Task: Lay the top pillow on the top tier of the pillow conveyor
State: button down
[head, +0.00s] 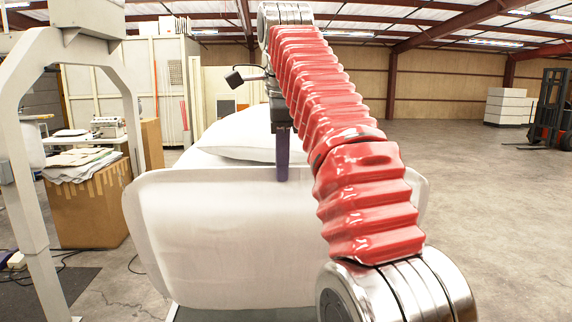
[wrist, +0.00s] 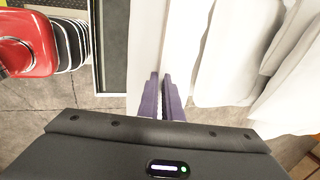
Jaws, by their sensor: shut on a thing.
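My gripper (head: 283,176) points down with its purple fingers at the top edge of a broad white pillow (head: 240,245). The pillow hangs upright like a sheet, close in front of me. In the wrist view my gripper (wrist: 163,84) is shut on this pillow (wrist: 148,45), seen edge-on as a narrow white band. Behind it, more white pillows (head: 236,135) lie piled up. They also show as several white folds (wrist: 225,50) right of the fingers in the wrist view. The hanging pillow hides what lies under the pile, and I cannot make out the conveyor's tiers.
A pale machine frame (head: 22,160) stands close on the left. Behind it is a large cardboard box (head: 88,210) with folded cloth (head: 78,163) on top. A forklift (head: 552,110) and white stacked blocks (head: 508,105) stand far right. The concrete floor on the right is clear.

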aim_at(284, 206)
jog(key=shift+f, duration=0.1)
jog(key=shift+s+f+t, duration=0.45)
jog(key=shift+f+t, duration=0.05)
jog(key=shift+f, duration=0.8)
jog(key=shift+s+f+t, duration=0.4)
jog(key=shift+f+t, duration=0.1)
jog(key=shift+f, duration=0.75)
jog(key=shift+s+f+t, duration=0.45)
jog(key=shift+f+t, duration=0.05)
jog(key=shift+f, duration=0.8)
jog(key=shift+d+f, duration=0.1)
